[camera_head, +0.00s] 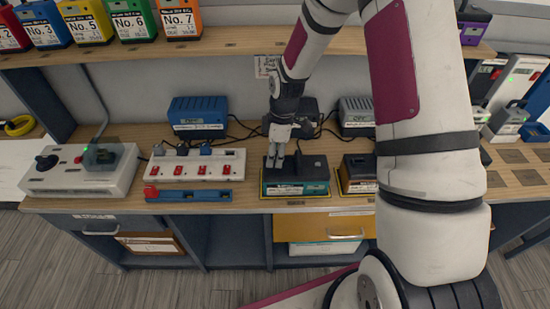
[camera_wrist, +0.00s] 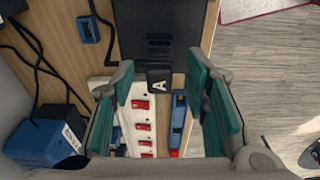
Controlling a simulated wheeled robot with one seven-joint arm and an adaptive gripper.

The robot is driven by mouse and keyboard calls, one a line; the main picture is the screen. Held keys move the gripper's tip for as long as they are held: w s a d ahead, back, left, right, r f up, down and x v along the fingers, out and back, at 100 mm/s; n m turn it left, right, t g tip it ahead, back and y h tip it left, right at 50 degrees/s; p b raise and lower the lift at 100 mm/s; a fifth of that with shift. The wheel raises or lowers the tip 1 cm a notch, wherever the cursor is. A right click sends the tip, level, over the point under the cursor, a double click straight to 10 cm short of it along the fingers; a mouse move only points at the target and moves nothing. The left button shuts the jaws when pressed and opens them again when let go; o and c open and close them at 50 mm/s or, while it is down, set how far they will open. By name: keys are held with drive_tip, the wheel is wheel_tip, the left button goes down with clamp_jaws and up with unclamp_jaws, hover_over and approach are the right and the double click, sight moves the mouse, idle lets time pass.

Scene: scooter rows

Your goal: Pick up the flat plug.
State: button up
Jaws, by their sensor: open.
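My gripper (camera_head: 275,163) is open, with its teal-padded fingers (camera_wrist: 165,110) spread apart in the wrist view. It is over the left part of a black-topped teal box (camera_head: 312,178) on the bench. In the wrist view a small black block marked "A" (camera_wrist: 159,78) shows between the fingers, beside a larger black top (camera_wrist: 155,25). The fingers do not visibly close on it. I cannot tell surely whether this block is the flat plug. A white strip with red switches (camera_head: 196,166) carries small plugs (camera_head: 205,149) along its back edge.
A blue box (camera_head: 197,117) and a grey box (camera_head: 356,115) with black cables stand behind. A grey panel box (camera_head: 85,170) is at the left. A blue rail (camera_head: 195,195) lies before the strip. A shelf (camera_head: 225,47) with coloured boxes runs above.

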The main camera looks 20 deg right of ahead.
drive_tip(key=shift+f, duration=0.3)
drive_tip(key=shift+c, duration=0.3)
clamp_jaws()
drive_tip(key=shift+r, duration=0.1)
